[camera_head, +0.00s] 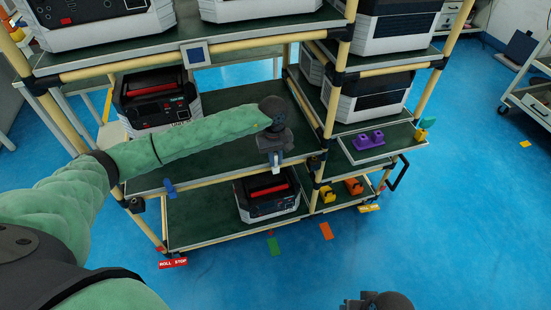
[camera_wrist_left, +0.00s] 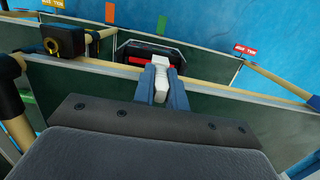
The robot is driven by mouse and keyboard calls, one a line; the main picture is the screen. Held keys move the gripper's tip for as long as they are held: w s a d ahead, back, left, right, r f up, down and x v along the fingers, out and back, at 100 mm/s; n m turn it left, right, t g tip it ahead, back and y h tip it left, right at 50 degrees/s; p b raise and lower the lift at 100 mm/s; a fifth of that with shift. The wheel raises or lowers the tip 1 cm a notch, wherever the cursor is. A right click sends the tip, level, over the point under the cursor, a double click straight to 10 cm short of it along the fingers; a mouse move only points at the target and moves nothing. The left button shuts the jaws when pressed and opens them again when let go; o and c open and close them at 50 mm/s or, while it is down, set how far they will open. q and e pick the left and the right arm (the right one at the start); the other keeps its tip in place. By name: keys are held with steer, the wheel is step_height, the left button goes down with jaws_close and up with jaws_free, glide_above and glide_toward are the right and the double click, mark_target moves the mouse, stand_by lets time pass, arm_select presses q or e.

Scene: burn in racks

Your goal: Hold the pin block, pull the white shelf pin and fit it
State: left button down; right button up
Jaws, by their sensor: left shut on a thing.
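My left gripper (camera_head: 275,160) reaches in over the front edge of the middle shelf and is shut on the small white shelf pin (camera_head: 276,170). In the left wrist view the white pin (camera_wrist_left: 162,80) shows between the two blue-grey fingers, above the shelf's front rail. Whether the pin is seated in anything cannot be told. A purple block (camera_head: 367,140) with two raised parts lies on the side shelf at right; I cannot tell if it is the pin block. A dark part of my right arm's end (camera_head: 378,302) shows at the bottom edge; its fingers are not clear.
A black-and-white unit with a red handle (camera_head: 268,193) stands on the lower shelf below my gripper. A blue clip (camera_head: 169,188) sits on the front rail. Yellow (camera_head: 326,194) and orange (camera_head: 354,186) pieces lie at lower right. The blue floor in front is mostly open.

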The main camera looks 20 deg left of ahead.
arm_select(q)
steer(key=shift+f, duration=0.1)
steer(key=c, duration=1.3)
jaws_free()
steer(key=shift+c, duration=0.2)
